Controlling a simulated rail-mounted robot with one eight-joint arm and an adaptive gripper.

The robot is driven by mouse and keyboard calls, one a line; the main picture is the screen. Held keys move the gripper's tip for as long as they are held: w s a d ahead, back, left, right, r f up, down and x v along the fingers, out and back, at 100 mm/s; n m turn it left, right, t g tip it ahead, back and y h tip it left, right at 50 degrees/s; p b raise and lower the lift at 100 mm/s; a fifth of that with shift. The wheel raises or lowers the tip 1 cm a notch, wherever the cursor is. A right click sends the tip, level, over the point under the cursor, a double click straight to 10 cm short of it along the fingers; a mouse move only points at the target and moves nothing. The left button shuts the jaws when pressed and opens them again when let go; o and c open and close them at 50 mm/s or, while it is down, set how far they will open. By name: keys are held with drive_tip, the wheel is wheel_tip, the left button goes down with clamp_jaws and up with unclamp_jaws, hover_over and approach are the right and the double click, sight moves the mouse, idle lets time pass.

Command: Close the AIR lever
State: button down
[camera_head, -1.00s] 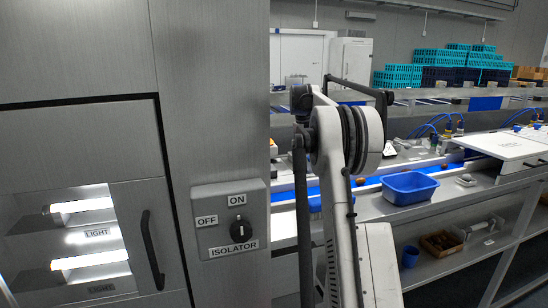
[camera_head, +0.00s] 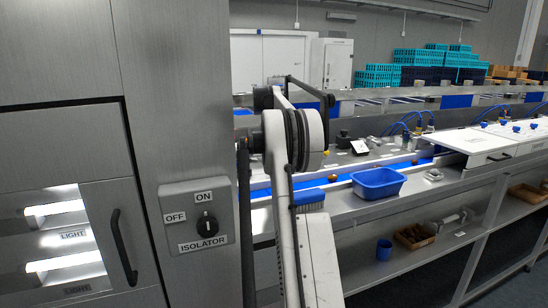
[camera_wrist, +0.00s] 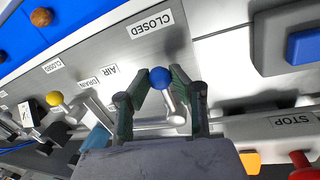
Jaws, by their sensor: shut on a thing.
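In the wrist view, the AIR lever is a metal rod with a blue ball knob (camera_wrist: 160,77). My gripper (camera_wrist: 160,80) is around this lever, with its dark green fingers shut on it at the knob. The AIR label (camera_wrist: 111,70) is on the grey panel to the left of the knob. A CLOSED label (camera_wrist: 150,24) is above the knob in the picture. In the head view my gripper is hidden behind my arm, and I cannot make out the lever there.
A red knob (camera_wrist: 302,166) and the STOP label (camera_wrist: 292,120) are at right. A blue tub (camera_head: 378,183) sits on the bench. The isolator switch (camera_head: 207,226) is left of my arm.

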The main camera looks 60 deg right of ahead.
drive_tip(key=c, duration=1.5)
unclamp_jaws()
drive_tip(key=shift+r, duration=0.15)
drive_tip(key=r, duration=0.3)
drive_tip(key=w+a+r, duration=0.1)
drive_tip(key=r, duration=0.7)
drive_tip(key=shift+w+a+r, duration=0.25)
drive_tip(key=shift+w+a, duration=0.05)
drive_tip(key=shift+w, duration=0.05)
